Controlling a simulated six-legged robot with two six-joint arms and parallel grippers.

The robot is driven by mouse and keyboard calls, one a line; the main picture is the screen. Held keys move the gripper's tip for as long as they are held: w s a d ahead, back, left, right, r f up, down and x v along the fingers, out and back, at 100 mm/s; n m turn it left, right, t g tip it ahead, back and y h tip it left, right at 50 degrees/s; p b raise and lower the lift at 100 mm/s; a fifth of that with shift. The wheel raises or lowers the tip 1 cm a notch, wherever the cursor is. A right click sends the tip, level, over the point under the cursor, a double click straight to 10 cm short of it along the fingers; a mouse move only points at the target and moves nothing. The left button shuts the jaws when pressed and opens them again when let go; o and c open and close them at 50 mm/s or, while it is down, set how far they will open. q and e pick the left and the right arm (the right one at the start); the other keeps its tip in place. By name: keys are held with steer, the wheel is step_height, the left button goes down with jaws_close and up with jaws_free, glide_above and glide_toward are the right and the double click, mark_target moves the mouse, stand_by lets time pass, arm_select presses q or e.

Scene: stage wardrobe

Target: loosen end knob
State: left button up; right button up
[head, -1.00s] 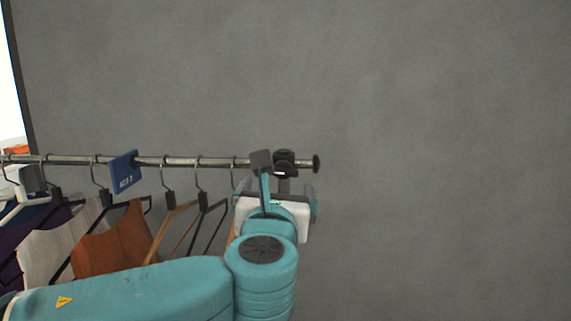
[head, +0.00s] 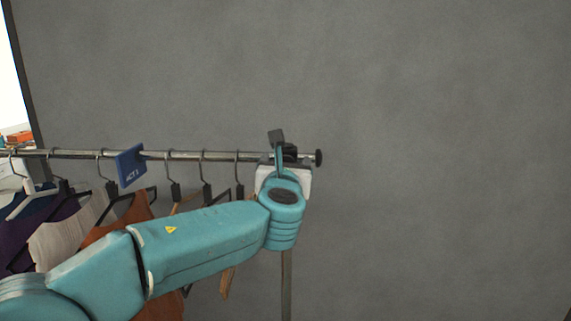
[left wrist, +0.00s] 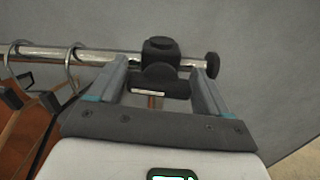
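A black fitting (head: 291,151) with a dark knob sits on the metal rail near its right end. In the head view my wrist hides most of the gripper (head: 285,157). My right gripper is out of view.
Several hangers with clothes hang left of the fitting, including an orange garment (head: 130,212). A blue tag (head: 130,166) hangs on the rail (head: 80,154). A rack post (head: 287,285) stands below my wrist. A plain grey wall (head: 430,130) lies behind; the right side looks clear.

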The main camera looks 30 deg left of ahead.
arm_select(q)
steer(key=c, duration=0.5)
steer(key=shift+f+n+b, duration=0.2)
steer(key=shift+n+b, duration=0.2)
steer(key=shift+b, duration=0.25)
steer(key=shift+r, duration=0.2)
steer(key=o, duration=1)
steer(key=shift+n, duration=0.3)
steer(key=shift+b+v, duration=1.95)
steer(key=shift+v, duration=6.2)
